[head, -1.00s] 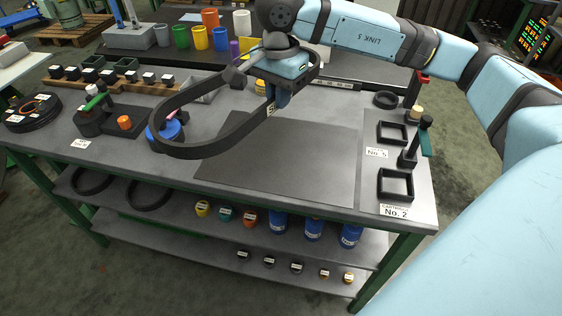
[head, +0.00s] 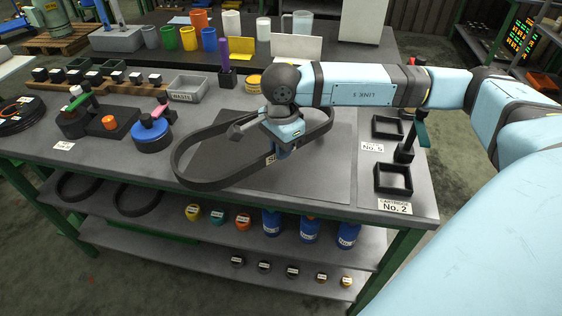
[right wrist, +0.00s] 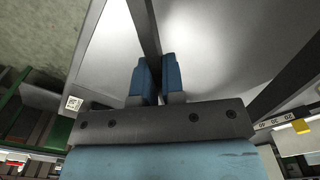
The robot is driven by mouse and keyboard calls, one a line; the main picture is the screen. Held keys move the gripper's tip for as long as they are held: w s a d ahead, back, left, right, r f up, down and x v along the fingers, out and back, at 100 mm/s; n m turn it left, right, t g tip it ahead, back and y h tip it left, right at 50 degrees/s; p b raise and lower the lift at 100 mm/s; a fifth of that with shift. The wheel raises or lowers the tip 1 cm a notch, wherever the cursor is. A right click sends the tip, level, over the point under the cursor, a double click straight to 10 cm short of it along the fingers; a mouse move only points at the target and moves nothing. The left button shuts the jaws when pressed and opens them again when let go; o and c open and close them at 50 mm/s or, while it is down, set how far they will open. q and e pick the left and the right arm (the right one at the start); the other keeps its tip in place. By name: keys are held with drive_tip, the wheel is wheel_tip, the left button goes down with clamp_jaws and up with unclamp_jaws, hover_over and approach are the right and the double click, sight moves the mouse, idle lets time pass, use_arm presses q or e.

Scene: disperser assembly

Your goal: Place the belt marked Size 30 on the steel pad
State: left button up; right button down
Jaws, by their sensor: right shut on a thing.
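The belt (head: 213,173) is a large dark loop, held over the steel pad (head: 325,178), a flat grey sheet on the middle of the table. Its left end reaches past the pad's left edge. A small white tag (head: 270,160) shows on the belt by the fingers, too small to read. My right gripper (head: 283,152) is shut on the belt's near side. In the right wrist view, the dark band (right wrist: 145,28) runs between the blue fingers (right wrist: 156,65). I cannot tell whether the belt touches the pad. My left gripper is out of view.
Black square frames (head: 393,179) and a dark post (head: 405,148) stand right of the pad. A blue round part (head: 152,138) and a grey waste bin (head: 188,88) are left and behind. More belts (head: 135,198) lie on the shelf below.

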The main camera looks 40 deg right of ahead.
sight(281, 171)
drive_tip(key=shift+f, duration=2.35)
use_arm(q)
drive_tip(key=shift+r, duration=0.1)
use_arm(e)
drive_tip(key=shift+f+b, duration=0.1)
drive_tip(key=shift+b, duration=0.35)
drive_tip(key=c, duration=1.2)
unclamp_jaws()
drive_tip(key=shift+r+p, duration=0.25)
drive_tip(key=shift+p, duration=0.05)
use_arm(q)
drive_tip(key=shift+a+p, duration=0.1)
drive_tip(key=shift+p, duration=0.4)
use_arm(e)
wheel_tip(281, 171, up, 12)
drive_tip(key=shift+f, duration=0.1)
